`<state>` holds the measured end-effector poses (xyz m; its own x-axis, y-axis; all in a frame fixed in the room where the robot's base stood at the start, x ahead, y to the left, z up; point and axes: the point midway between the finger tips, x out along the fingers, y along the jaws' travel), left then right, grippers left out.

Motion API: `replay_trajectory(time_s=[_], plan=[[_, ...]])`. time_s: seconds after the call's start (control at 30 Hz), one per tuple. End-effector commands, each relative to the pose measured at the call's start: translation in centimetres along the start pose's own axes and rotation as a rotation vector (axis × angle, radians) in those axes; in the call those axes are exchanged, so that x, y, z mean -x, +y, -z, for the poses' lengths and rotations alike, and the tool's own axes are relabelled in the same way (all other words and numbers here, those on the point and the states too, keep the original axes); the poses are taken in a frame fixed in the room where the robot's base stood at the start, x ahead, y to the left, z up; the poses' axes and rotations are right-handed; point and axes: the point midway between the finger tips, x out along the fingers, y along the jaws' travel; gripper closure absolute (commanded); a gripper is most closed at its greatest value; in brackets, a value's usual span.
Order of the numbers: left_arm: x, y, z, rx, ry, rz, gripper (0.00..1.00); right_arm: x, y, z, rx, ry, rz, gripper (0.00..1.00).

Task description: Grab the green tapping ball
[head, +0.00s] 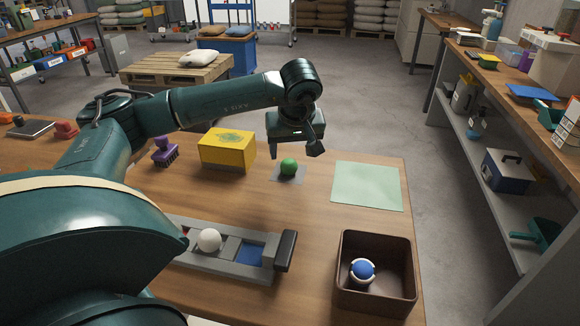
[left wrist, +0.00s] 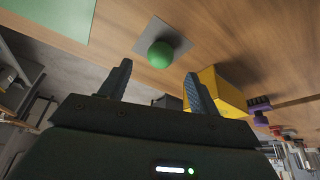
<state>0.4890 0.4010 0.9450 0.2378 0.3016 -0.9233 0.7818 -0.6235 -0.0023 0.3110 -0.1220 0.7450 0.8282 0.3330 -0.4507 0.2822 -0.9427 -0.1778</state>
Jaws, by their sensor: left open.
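The green ball (head: 289,167) sits on a small grey square pad (head: 277,176) on the wooden table, right of the yellow box. In the left wrist view the green ball (left wrist: 160,54) lies on the grey pad (left wrist: 178,33), beyond the fingertips and roughly in line with the gap between them. My right gripper is not in view.
A yellow box (head: 227,148) and purple brush (head: 164,151) stand left of the ball. A light green mat (head: 367,186) lies to the right. In front are a grey rail tray (head: 215,262) with a white ball (head: 209,240) and a brown bin (head: 377,301) holding a blue-and-white ball (head: 362,271).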

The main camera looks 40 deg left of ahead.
Motion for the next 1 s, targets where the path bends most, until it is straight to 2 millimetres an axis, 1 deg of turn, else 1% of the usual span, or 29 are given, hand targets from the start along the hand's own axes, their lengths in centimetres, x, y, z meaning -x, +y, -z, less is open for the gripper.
replay_trajectory(time_s=[0.03, 0.27, 0.4, 0.53, 0.63, 0.83, 1.0], plan=[[-0.7, 0.0, 0.0, 0.0, -0.002, 0.001, 0.38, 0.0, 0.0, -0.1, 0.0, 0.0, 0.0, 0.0], [-2.3, -0.1, 0.0, 0.0, -0.002, 0.001, 0.38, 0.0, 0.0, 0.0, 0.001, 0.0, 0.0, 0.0], [-4.5, -0.3, 0.0, 0.0, -0.003, 0.002, 0.38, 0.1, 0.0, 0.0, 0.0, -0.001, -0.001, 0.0], [-6.1, -0.3, 0.0, 0.0, -0.003, 0.0, 0.38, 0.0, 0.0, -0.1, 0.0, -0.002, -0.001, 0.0], [-6.6, -0.3, 0.0, 0.0, -0.002, -0.002, 0.38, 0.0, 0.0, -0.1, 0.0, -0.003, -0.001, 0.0], [-6.6, -0.3, 0.0, 0.0, -0.001, -0.003, 0.38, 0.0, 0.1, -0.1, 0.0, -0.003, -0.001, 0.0], [-6.6, -0.2, 0.0, 0.0, -0.002, -0.003, 0.51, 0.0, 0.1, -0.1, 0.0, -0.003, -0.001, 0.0]])
